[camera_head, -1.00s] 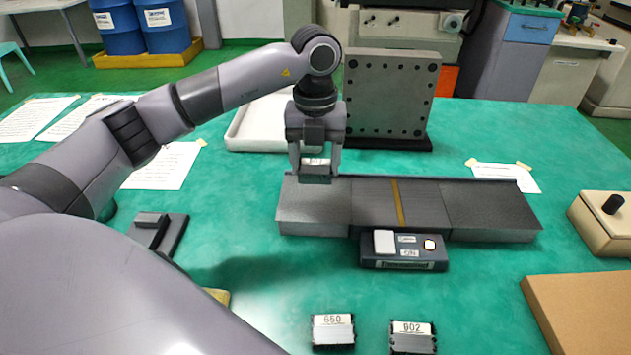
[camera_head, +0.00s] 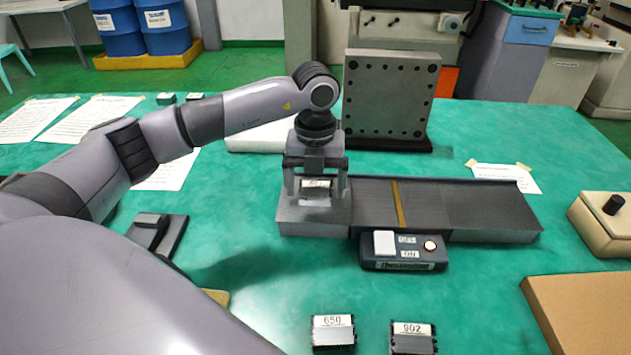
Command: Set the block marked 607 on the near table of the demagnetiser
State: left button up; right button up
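The demagnetiser is a long grey unit (camera_head: 455,205) with a yellow stripe across its middle section and a flat grey table (camera_head: 293,213) at its left end. A small block (camera_head: 316,199) with a white label sits on that left table; its number is too small to read. My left gripper (camera_head: 317,192) points down over the block, one finger on each side. The fingers look spread, with small gaps beside the block. My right gripper is out of view.
A control box (camera_head: 405,264) with a white switch stands in front of the demagnetiser. Blocks marked 650 (camera_head: 333,334) and 902 (camera_head: 413,338) stand at the front. An upright drilled plate (camera_head: 392,95) stands behind. A beige box with a black knob (camera_head: 602,222) and a brown board (camera_head: 590,308) are at right.

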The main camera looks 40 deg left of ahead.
aim_at(315, 189)
pick_arm(q)
jog(key=shift+r, duration=0.1)
notch_tip(315, 189, up, 12)
dwell(0.6)
dwell(0.5)
